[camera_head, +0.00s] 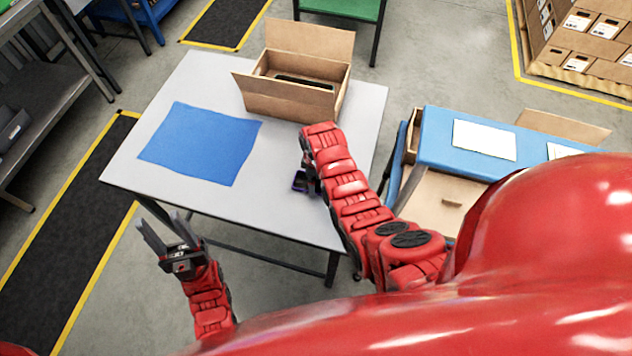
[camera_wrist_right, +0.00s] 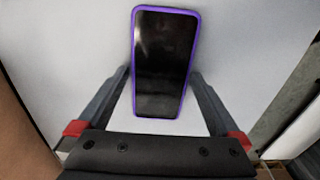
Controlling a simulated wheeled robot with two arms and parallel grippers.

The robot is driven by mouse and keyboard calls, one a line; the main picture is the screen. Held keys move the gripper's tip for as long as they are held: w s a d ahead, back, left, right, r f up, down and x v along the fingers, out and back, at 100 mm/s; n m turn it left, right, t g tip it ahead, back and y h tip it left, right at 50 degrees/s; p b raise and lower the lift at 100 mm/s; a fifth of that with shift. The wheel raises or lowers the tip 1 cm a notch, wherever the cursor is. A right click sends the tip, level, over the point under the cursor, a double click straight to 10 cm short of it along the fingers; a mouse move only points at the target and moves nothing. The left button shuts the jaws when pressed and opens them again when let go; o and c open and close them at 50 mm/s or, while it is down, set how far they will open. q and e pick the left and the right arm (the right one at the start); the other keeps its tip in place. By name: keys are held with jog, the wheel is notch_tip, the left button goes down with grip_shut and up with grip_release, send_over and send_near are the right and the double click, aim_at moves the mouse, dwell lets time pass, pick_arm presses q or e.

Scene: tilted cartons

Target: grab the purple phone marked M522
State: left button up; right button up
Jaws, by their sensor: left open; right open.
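The purple phone (camera_wrist_right: 164,62) lies on the white table between the fingers of my right gripper (camera_wrist_right: 163,88) in the right wrist view. It has a dark face and a purple rim, and no M522 mark is readable. A small purple edge of the phone (camera_head: 299,181) shows beside my right gripper (camera_head: 310,182) in the head view, mostly hidden by my arm. The right gripper is open, with a finger on each side of the phone's lower part. My left gripper (camera_head: 166,235) is open and empty, off the table's front left edge.
The white table (camera_head: 275,205) holds a blue mat (camera_head: 202,142) at left and an open carton (camera_head: 288,106) at the back, with a dark item inside. A blue-topped cart (camera_head: 440,140) stands to the right. The table's front middle is clear.

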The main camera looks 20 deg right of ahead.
jog(key=shift+c, duration=0.2)
jog(key=c, duration=1.2)
jog(key=shift+r, duration=0.1)
